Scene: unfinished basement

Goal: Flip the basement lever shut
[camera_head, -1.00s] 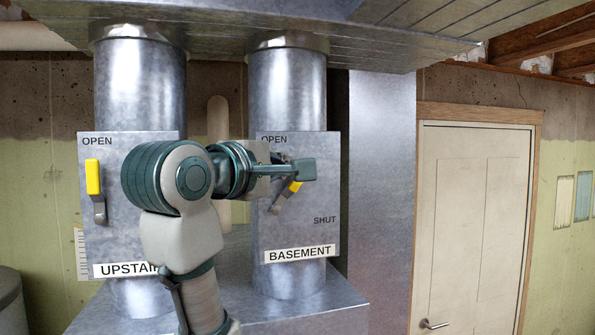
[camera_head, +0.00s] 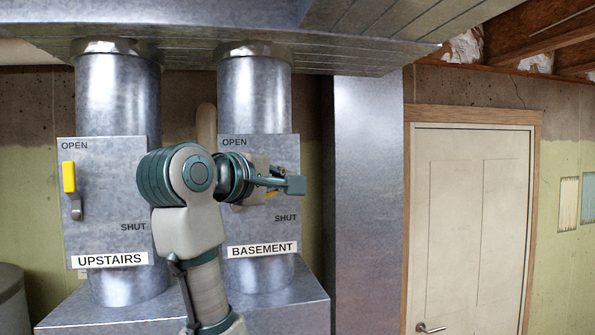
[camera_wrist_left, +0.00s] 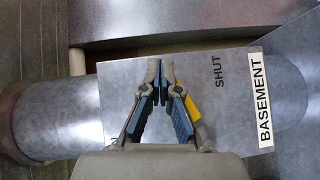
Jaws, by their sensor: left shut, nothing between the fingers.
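The basement lever's yellow handle (camera_head: 270,194) shows only in part in the head view, behind my left gripper (camera_head: 292,185). It sits on the grey BASEMENT plate (camera_head: 235,222), slanted between OPEN and SHUT and nearer SHUT. In the left wrist view, the yellow handle (camera_wrist_left: 189,103) lies right beside the right-hand finger of my left gripper (camera_wrist_left: 160,72), outside the jaws; I cannot tell whether they touch. My left gripper is shut and empty. The lever's pivot is hidden by the gripper. My right gripper is in neither view.
The UPSTAIRS plate (camera_head: 100,220) stands to the left, with its yellow lever (camera_head: 69,178) upright by OPEN. Ducts rise behind both plates. A wide metal duct (camera_head: 368,200) and a closed door (camera_head: 470,220) are to the right. A metal ceiling duct (camera_head: 400,30) hangs above.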

